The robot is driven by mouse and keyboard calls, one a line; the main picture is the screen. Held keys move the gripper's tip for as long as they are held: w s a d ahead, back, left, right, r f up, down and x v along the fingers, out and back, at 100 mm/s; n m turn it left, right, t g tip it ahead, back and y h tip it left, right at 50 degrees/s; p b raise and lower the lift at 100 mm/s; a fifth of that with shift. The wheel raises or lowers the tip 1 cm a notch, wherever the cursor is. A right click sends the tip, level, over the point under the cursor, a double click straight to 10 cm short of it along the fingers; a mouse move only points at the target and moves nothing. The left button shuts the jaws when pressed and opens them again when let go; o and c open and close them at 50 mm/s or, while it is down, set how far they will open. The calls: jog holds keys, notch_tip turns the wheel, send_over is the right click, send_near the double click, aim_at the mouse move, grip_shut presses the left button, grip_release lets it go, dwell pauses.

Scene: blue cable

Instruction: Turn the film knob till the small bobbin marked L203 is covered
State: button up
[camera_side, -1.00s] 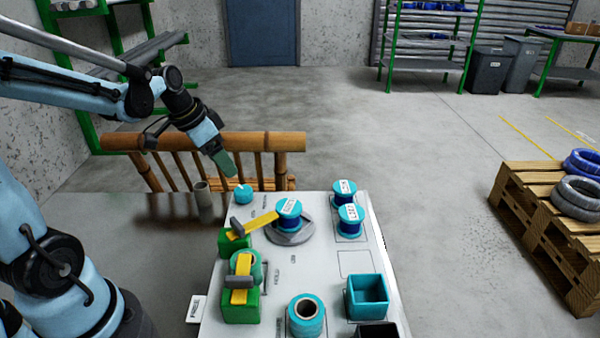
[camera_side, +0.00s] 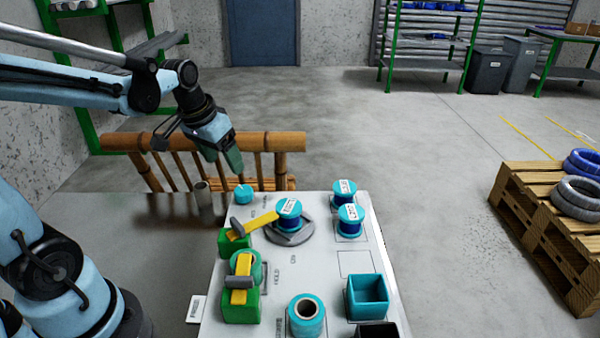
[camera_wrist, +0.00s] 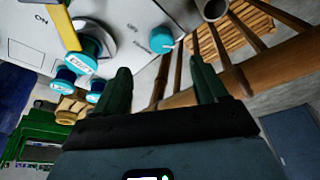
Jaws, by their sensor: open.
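The teal film knob (camera_side: 243,194) with a white mark sits at the panel's far left corner; it also shows in the wrist view (camera_wrist: 162,39). My gripper (camera_side: 232,163) is open and empty, above and behind the knob. In the wrist view, its dark green fingers (camera_wrist: 160,70) are spread apart, with the knob beyond the gap between their tips. A teal-and-blue bobbin (camera_side: 289,219) stands on the grey round plate (camera_side: 289,238). Two small labelled bobbins stand to its right, one farther (camera_side: 345,194) and one nearer (camera_side: 351,224). Their labels are too small to read surely.
Yellow bars with grey ends lie on green blocks (camera_side: 240,307) at the panel's left. A teal box (camera_side: 367,297) and a teal spool (camera_side: 306,318) stand at the front. A grey cylinder (camera_side: 203,197) stands left of the knob, and a bamboo railing (camera_side: 280,142) runs behind.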

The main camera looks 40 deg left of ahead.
aim_at(242, 190)
jog(key=shift+w+a+f+n+y, duration=0.1)
jog(key=shift+w+f+n+y, duration=0.3)
jog(key=shift+w+f+n, duration=0.95)
jog(key=shift+w+a+f+n+y, duration=0.1)
jog(key=shift+f+n+y, duration=0.45)
jog(key=shift+f, duration=1.7)
jog(key=shift+w+a+f+n+y, duration=0.1)
jog(key=shift+w+f+n+y, duration=0.15)
jog(key=shift+w+f+n, duration=0.85)
jog(key=shift+s+f, duration=0.4)
jog(key=shift+f, duration=0.25)
jog(key=c, duration=1.1)
jog(key=shift+o, duration=0.2)
